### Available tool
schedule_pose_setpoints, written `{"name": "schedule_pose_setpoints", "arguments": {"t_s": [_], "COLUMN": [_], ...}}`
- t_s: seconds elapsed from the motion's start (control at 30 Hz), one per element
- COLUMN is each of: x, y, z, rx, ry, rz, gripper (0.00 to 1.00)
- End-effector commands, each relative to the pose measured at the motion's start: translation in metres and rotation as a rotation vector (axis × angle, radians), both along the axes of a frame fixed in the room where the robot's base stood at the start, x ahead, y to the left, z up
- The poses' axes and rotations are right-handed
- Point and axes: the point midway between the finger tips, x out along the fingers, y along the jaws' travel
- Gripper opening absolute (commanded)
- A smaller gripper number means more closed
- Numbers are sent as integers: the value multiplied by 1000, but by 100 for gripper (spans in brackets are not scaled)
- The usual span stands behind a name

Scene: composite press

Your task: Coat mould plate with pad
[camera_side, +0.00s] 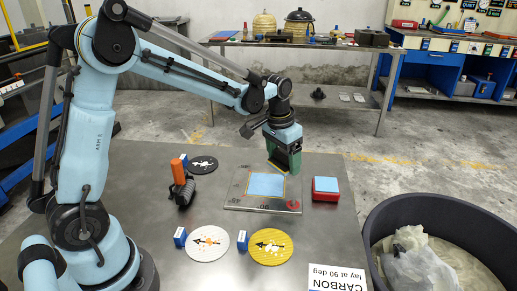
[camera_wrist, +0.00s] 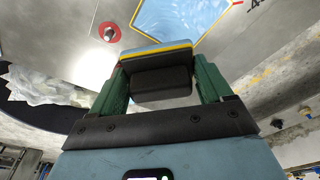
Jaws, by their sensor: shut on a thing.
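The mould plate (camera_side: 262,204) is a flat grey metal plate on the bench, with a light-blue square (camera_side: 266,185) outlined in yellow and a red round mark at its near right corner. The square and the red mark (camera_wrist: 108,32) also show at the top of the wrist view. My gripper (camera_side: 283,163) is at the plate's far right part, beside the square's far edge. Its green fingers are shut on the pad (camera_wrist: 160,82), a dark block with a yellow stripe and a light-blue layer. I cannot tell whether the pad touches the plate.
A red block with a light-blue top (camera_side: 326,188) stands right of the plate. A roller with an orange handle (camera_side: 180,178) stands to the left. White (camera_side: 207,243), yellow (camera_side: 271,247) and black discs lie around. A dark bin (camera_side: 440,203) stands at right; a CARBON card (camera_side: 337,279) lies in front.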

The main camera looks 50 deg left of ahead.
Motion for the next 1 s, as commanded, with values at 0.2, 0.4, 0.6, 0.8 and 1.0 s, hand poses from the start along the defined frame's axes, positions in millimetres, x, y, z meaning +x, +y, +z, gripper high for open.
{"name": "schedule_pose_setpoints", "arguments": {"t_s": [0.2,0.4,0.6,0.8,1.0], "x": [3,7,10,11,11], "y": [3,7,10,10,10], "z": [-18,-37,-51,-57,-57], "rx": [2,4,5,5,5], "ry": [0,1,1,1,1], "rz": [0,1,0,0,0], "gripper": [45,45,45,45,45]}}
